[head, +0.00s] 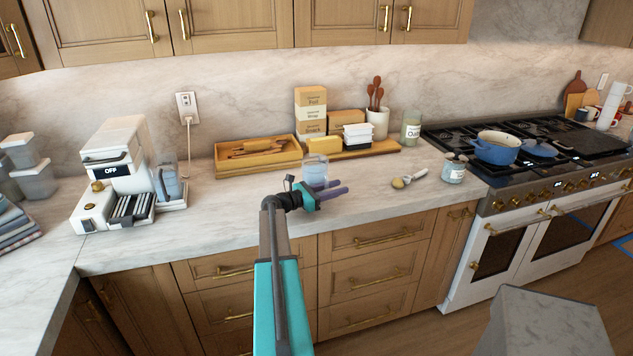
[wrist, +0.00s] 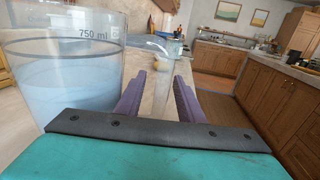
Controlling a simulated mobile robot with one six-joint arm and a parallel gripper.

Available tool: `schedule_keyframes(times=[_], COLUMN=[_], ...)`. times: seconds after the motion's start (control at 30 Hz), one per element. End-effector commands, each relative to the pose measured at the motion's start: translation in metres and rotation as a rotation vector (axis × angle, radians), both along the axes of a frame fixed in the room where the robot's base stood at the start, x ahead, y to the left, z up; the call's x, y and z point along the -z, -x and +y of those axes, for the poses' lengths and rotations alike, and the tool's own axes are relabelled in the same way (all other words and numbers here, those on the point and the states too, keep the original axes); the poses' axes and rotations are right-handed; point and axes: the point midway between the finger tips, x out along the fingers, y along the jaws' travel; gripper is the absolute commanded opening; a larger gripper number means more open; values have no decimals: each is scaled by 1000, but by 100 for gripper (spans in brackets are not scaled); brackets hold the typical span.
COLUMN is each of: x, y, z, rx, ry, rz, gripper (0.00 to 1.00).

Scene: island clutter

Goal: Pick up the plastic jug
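The plastic jug (head: 314,172) is clear, with a pale blue tint. It stands upright on the marble counter, just behind my gripper (head: 343,186) in the head view. In the wrist view the jug (wrist: 65,75) is large and close at the left, with a "750 ml" mark. Its left side and base are cut off or hidden there. I cannot tell whether the gripper body touches the jug.
A wooden tray (head: 221,165) and stacked boxes (head: 311,97) stand behind the jug. A coffee machine (head: 117,160) is at left. Clear counter lies between the jug and the coffee machine.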

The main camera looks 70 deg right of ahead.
Motion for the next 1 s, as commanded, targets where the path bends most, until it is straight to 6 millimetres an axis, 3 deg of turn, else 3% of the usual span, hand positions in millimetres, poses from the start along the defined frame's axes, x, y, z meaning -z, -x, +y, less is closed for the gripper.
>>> schedule_keyframes(times=[0.27, 0.5, 1.0], x=[0, 0, 0], y=[-1, -1, -1], z=[0, 0, 1], rx=[0, -1, -1], ry=[0, 0, 0], rz=[0, 0, 0], gripper=[35, 0, 0])
